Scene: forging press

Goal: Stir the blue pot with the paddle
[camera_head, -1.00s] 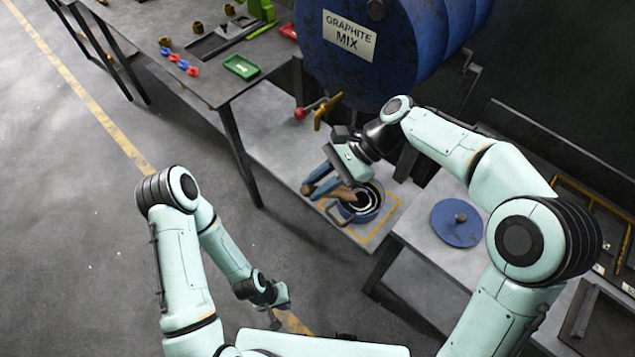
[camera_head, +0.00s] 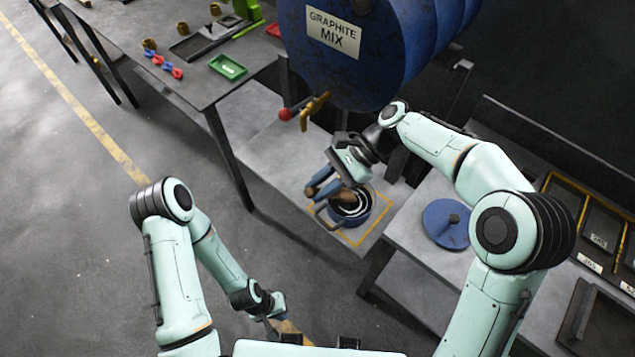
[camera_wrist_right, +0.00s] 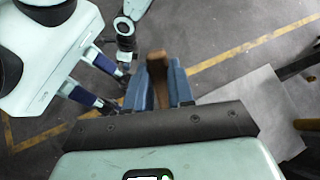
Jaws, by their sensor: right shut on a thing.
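The blue pot (camera_head: 361,217) stands on a low grey bench inside a yellow outline, with its handle toward the left. Its inside shows pale rings around a dark middle. My right gripper (camera_head: 325,189) is above the pot's left rim, shut on the brown paddle (camera_head: 346,198). In the right wrist view the paddle's wooden shaft (camera_wrist_right: 158,85) sits between the blue fingers. The paddle's lower end is hidden, so I cannot tell how deep it is. My left gripper (camera_head: 284,326) hangs low over the floor, away from the pot; its fingers are unclear.
A large blue drum (camera_head: 345,65) labelled GRAPHITE MIX hangs behind the pot, with a brass tap (camera_head: 314,108) near it. A blue lid (camera_head: 446,223) lies on the right bench. A dark table (camera_head: 185,95) with a green tray (camera_head: 228,67) stands at left.

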